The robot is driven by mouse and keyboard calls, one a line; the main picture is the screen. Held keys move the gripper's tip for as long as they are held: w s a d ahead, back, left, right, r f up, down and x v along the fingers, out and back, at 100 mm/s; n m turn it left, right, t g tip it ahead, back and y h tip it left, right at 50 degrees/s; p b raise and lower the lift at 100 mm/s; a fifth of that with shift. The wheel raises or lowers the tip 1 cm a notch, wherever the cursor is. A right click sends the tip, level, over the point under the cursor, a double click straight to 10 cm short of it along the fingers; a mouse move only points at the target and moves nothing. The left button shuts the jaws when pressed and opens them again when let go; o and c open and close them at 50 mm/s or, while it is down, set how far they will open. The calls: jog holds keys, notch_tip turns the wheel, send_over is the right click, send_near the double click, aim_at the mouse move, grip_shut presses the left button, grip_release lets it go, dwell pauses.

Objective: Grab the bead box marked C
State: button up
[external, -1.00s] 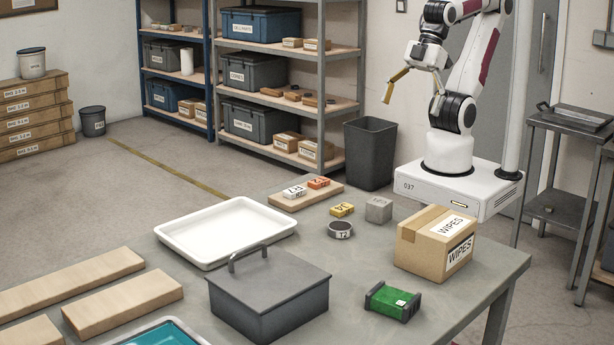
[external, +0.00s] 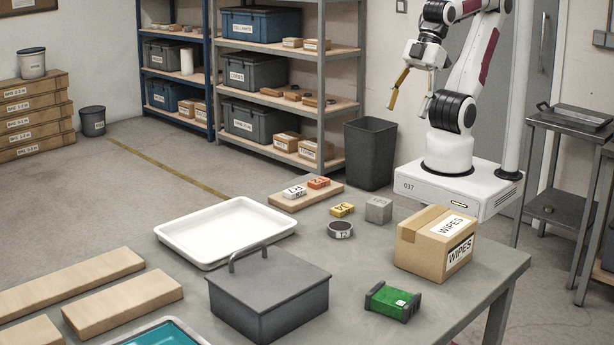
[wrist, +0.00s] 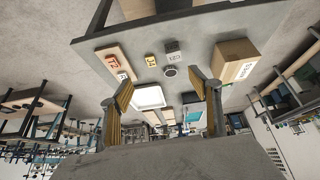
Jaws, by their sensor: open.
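Small marked pieces on the table include a white block (external: 294,192), an orange block (external: 318,183), a yellow block (external: 342,210), a grey cube (external: 378,210) and a round dark tin (external: 340,230). A green box with dark ends (external: 394,301) lies nearer the front; its small label is unreadable. My gripper (external: 407,110) is open and empty, high beyond the table's far side. In the wrist view, its two yellow-padded fingers (wrist: 154,74) stand apart with nothing between them.
A WIPES carton (external: 436,246) stands at the table's right. A white tray (external: 228,265), a dark lidded box with a handle (external: 268,300) and wooden boards (external: 122,305) take up the left and front. Bare table (external: 345,270) lies between the lidded box and carton.

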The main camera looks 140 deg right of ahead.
jog(key=w+d+r+n+t, duration=0.15)
jog(key=w+r+n, duration=0.35)
jog(key=w, duration=0.5)
jog(key=w+r+n+t+h, duration=0.1)
jog(key=w+r+n+t, duration=0.2)
jog(key=w+r, duration=0.55)
jog(key=w+r+n+t, duration=0.3)
jog(key=w+r, duration=0.1)
jog(key=w, duration=0.8)
jog(key=w+a+r+n+t+y, duration=0.15)
jog(key=w+a+n+y, duration=0.25)
jog(key=w+a+n, duration=0.5)
jog(key=w+a+r+n+t+y, duration=0.1)
jog(key=w+a+r+n+y, duration=0.25)
jog(key=w+n, duration=0.55)
jog(key=w+a+f+n+g+y, duration=0.2)
jog(key=w+a+f+n+y, duration=0.3)
jog(key=a, duration=0.4)
jog(key=n+g+y, duration=0.2)
jog(key=n+g, duration=1.4)
jog(key=n, duration=0.5)
send_over(393, 294)
jog(key=f, duration=3.2)
jog(key=shift+w, duration=0.2)
jog(key=shift+s+f+n, duration=0.25)
jog(key=shift+f+n, duration=0.05)
jog(key=shift+n, duration=0.1)
